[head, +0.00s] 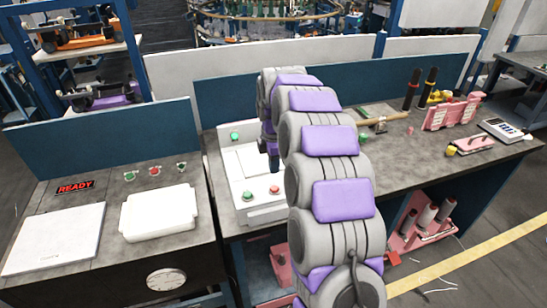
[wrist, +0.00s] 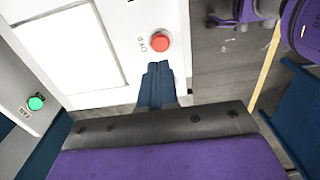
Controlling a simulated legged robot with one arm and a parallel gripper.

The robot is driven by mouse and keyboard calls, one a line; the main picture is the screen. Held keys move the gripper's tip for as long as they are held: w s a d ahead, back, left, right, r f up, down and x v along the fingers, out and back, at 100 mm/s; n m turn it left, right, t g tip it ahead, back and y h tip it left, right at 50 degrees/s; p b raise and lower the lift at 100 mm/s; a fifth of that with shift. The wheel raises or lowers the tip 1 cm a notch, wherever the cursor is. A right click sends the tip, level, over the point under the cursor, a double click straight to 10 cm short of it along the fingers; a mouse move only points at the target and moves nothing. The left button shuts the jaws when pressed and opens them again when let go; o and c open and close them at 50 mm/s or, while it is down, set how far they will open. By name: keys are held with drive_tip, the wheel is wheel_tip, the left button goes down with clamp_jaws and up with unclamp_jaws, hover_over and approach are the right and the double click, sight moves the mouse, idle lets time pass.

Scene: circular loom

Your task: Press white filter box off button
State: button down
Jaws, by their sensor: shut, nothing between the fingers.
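The white filter box (head: 262,213) stands on the grey worktop left of my arm in the head view. Its front panel carries a green button (head: 247,195) and a red button (head: 275,189). In the wrist view the red button (wrist: 159,40) is at top centre on the white box (wrist: 140,72), with the word OFF printed beside it. My gripper (wrist: 158,66) is shut and empty, its blue fingertips just below the red button in the picture. I cannot tell the gap in depth. My arm hides part of the box's right side in the head view.
A green button (wrist: 36,103) shows at the wrist view's left. A separate bench at left has a READY sign (head: 75,187), more buttons and a white tray (head: 158,214). Pink racks (head: 452,112) stand at right. A blue panel (head: 237,100) rises behind the worktop.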

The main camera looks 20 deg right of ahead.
sight(274, 187)
wheel_tip(274, 187, down, 7)
drive_tip(key=shift+b, duration=0.85)
